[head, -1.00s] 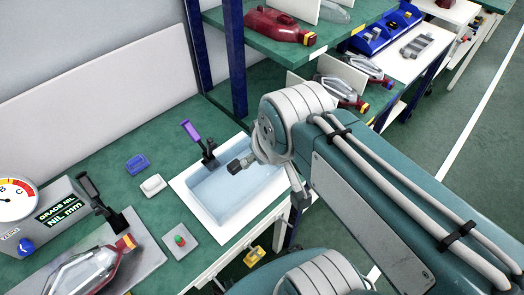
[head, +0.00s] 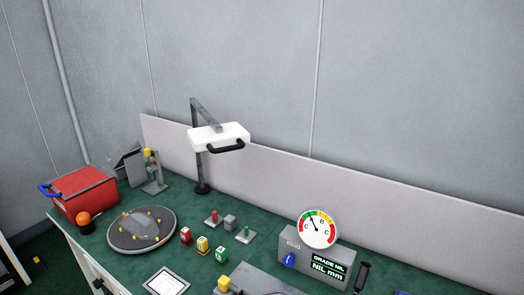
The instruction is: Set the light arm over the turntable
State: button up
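The light arm is a dark post with a bent bar that carries a white lamp head (head: 220,135) with a black handle (head: 226,147). Its post (head: 200,176) stands near the back of the green bench. The lamp head hangs to the right of the turntable (head: 142,230), not above it. The turntable is a round grey disc with a lens-like grey piece and several yellow pegs on it. My gripper is not in the current view.
A red bin (head: 82,194) and an orange beacon (head: 84,220) stand left of the turntable. Coloured blocks, including a red one (head: 186,236), and small switches (head: 213,217) lie to its right. A gauge (head: 318,230) sits on a grey box further right.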

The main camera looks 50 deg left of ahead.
aim_at(216, 139)
jog(key=k+l+u, duration=0.1)
jog(key=l+u, duration=0.25)
jog(key=k+l+u, duration=0.1)
jog(key=u, duration=0.25)
jog(key=k+l+u, duration=0.2)
jog(key=l+u, duration=0.15)
jog(key=i+j+u, duration=0.1)
jog(key=u, duration=0.55)
jog(key=i+j+u, duration=0.15)
jog(key=i+u, duration=0.3)
jog(key=i, duration=0.1)
